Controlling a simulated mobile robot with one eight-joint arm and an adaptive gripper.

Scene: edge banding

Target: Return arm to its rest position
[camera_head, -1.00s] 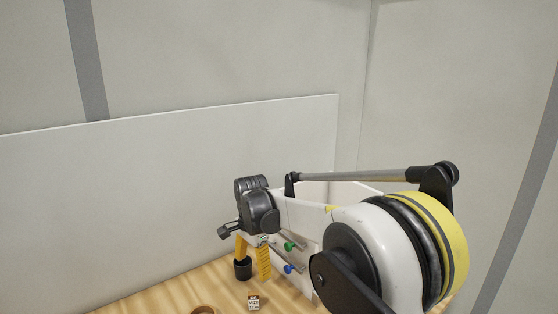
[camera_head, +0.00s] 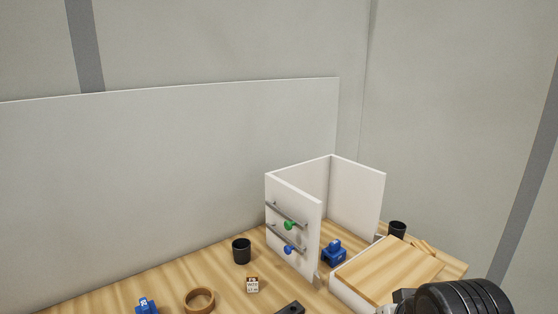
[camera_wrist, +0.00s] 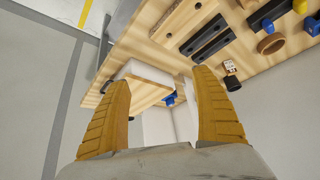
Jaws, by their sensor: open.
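My gripper (camera_wrist: 160,115) shows in the wrist view with its two ribbed yellow fingers wide apart and nothing between them. Beyond the fingers is the wooden workbench (camera_wrist: 150,40). In the head view, only a dark ribbed joint of my arm shows at the bottom right, and my gripper is out of that picture. The arm is clear of the white panel stand (camera_head: 293,218) with its green and blue knobs.
The workbench (camera_head: 205,283) carries a black cup (camera_head: 241,251), a tape ring (camera_head: 200,299), a small labelled box (camera_head: 253,285), a blue tool (camera_head: 334,252) and a white block with a wooden top (camera_head: 385,272). A second black cup (camera_head: 397,229) stands behind. A tall white board leans at the back.

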